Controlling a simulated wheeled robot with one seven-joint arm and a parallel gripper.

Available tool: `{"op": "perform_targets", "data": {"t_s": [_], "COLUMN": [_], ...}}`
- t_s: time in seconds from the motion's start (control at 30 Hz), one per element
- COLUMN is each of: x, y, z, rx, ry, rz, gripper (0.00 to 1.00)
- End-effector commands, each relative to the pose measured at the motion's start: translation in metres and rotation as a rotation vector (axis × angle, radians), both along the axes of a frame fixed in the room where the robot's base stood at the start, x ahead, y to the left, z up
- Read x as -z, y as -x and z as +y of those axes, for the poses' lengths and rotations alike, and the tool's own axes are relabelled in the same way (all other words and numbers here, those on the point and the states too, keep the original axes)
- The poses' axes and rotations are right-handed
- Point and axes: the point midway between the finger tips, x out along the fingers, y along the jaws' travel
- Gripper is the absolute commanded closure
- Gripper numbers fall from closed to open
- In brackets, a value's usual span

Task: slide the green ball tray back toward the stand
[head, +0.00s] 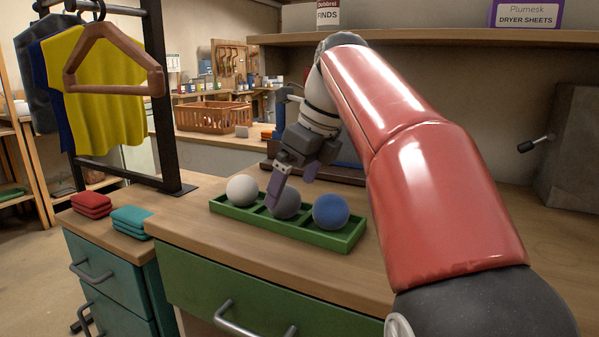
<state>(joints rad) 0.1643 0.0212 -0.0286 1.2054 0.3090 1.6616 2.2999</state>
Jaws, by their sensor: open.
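The green ball tray (300,237) lies on the wooden counter near its front edge, above the green drawer. It holds a white ball (242,190) at left, a grey ball (287,207) in the middle and a blue ball (331,211) at right. My gripper (291,190) is open and points down at the grey ball. One finger overlaps the grey ball in the picture; I cannot tell whether it touches. The other finger is behind, above the tray. The black stand (163,100) with hanging shirts is to the left, its foot on the counter behind the tray's left end.
Red folded cloths (91,205) and teal folded cloths (132,221) lie at the counter's left end. A brown wooden hanger (113,60) sticks out from the stand. A dark flat object (340,173) lies behind my gripper. Bare counter shows left of the tray.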

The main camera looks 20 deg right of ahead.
Motion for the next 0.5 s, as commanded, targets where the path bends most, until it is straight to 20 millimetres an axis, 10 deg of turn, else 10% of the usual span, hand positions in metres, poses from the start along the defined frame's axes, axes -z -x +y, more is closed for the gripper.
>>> {"op": "perform_targets", "data": {"t_s": [0.5], "x": [0.048], "y": [-0.015], "z": [0.013], "rx": [-0.002], "ry": [0.001], "rz": [-0.001], "gripper": [0.0]}}
